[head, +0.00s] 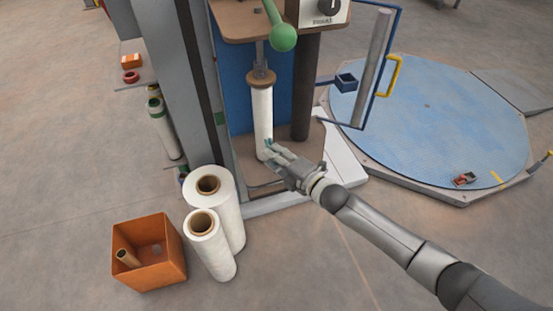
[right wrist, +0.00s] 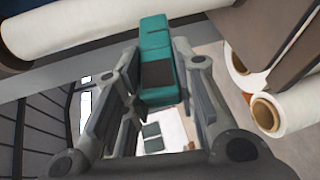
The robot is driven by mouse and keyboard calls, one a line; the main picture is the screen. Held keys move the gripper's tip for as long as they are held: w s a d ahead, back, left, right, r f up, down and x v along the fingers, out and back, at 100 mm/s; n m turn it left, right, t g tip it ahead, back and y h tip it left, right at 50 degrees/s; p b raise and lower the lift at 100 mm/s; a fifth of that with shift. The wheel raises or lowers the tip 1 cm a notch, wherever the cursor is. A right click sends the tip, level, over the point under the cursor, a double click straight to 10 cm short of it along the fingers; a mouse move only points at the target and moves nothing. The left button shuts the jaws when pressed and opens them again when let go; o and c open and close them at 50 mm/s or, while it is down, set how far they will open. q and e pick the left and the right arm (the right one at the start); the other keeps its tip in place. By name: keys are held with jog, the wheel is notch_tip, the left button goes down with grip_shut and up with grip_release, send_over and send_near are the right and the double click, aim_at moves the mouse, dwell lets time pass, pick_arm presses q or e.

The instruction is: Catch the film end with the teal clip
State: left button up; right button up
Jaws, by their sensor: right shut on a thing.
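The teal clip (right wrist: 153,38) sits between the fingers of my right gripper (right wrist: 158,78), which is shut on it. In the head view my right gripper (head: 276,158) is at the lower end of the upright white film roll (head: 262,115) on the machine, and a small bit of teal shows at its tips. The film roll (right wrist: 75,25) crosses the upper left of the right wrist view, close behind the clip. I cannot make out the loose film end, or whether the clip touches the film. My left gripper is not in view.
Two spare white rolls (head: 228,212) stand on the floor left of my arm, beside an orange bin (head: 165,262) with a cardboard core. A grey column (head: 180,80) rises left of the machine. A blue turntable (head: 430,120) lies right, with a red-and-grey object (head: 465,179) on it.

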jog(key=shift+w+a+b, duration=0.25)
jog(key=shift+w+b, duration=0.25)
jog(key=shift+w, duration=0.3)
jog(key=shift+w+r, duration=0.1)
jog(key=shift+w, duration=0.1)
dwell(0.9)
jog(key=shift+s+p, duration=0.35)
jog(key=shift+s, duration=0.05)
jog(key=shift+s+d+p, duration=0.2)
jog(key=shift+s+p, duration=0.1)
jog(key=shift+s, duration=0.25)
jog(key=shift+s+d+p, duration=0.2)
jog(key=shift+s+p, duration=0.1)
jog(key=shift+s, duration=0.2)
jog(key=shift+s+d+p, duration=0.3)
jog(key=shift+s+p, duration=0.2)
jog(key=shift+s, duration=0.45)
jog(key=shift+s+d+p, duration=0.3)
jog(key=shift+s+p, duration=0.15)
jog(key=shift+s, duration=0.5)
jog(key=shift+s+d+p, duration=0.3)
jog(key=shift+s+p, duration=0.2)
jog(key=shift+s, duration=0.45)
